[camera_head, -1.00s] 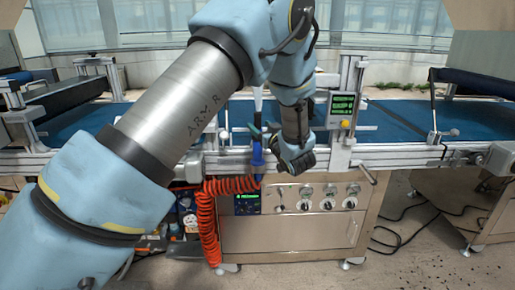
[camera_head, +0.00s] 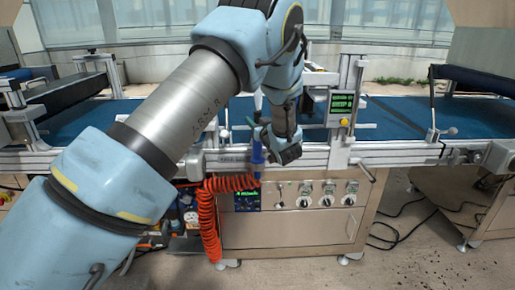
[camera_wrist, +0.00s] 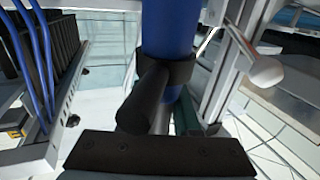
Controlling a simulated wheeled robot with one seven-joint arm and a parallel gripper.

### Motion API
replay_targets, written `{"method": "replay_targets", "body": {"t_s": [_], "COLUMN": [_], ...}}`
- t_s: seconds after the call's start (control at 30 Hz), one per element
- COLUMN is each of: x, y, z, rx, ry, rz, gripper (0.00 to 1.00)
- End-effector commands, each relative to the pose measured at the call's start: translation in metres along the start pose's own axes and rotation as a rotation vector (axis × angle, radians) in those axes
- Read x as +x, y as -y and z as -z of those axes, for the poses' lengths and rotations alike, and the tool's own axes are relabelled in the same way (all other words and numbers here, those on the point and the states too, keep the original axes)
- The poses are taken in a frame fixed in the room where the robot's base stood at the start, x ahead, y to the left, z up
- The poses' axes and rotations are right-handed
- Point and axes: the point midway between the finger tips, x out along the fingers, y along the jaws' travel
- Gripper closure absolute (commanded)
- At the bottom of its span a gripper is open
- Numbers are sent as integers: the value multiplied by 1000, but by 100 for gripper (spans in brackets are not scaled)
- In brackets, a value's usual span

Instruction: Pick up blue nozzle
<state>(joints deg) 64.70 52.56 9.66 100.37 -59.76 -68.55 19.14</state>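The blue nozzle (camera_head: 257,151) hangs upright at the front rail of the machine, above the coiled orange hose. In the wrist view the close blue cylinder (camera_wrist: 168,28) appears to be the nozzle. It has a black band around it, and a dark rounded part points from it towards the camera. My gripper (camera_head: 280,148) is just right of the nozzle in the head view, very near it. A dark plate of my gripper crosses the bottom of the wrist view. The fingertips are not clearly shown, so contact and finger opening cannot be told.
The orange coiled hose (camera_head: 207,222) hangs below the rail. A control panel with knobs (camera_head: 326,200) is below right, and a display post (camera_head: 343,104) stands right of my gripper. The blue belt (camera_head: 400,116) runs behind. Blue tubes (camera_wrist: 40,55) show left in the wrist view.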

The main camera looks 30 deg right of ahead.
Motion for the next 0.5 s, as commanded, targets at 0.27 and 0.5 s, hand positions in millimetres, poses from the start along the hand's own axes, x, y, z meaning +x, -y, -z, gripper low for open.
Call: {"method": "replay_targets", "body": {"t_s": [0.27, 0.5], "x": [0, 0], "y": [0, 0], "z": [0, 0], "rx": [0, 0], "ry": [0, 0], "rz": [0, 0], "gripper": [100, 100]}}
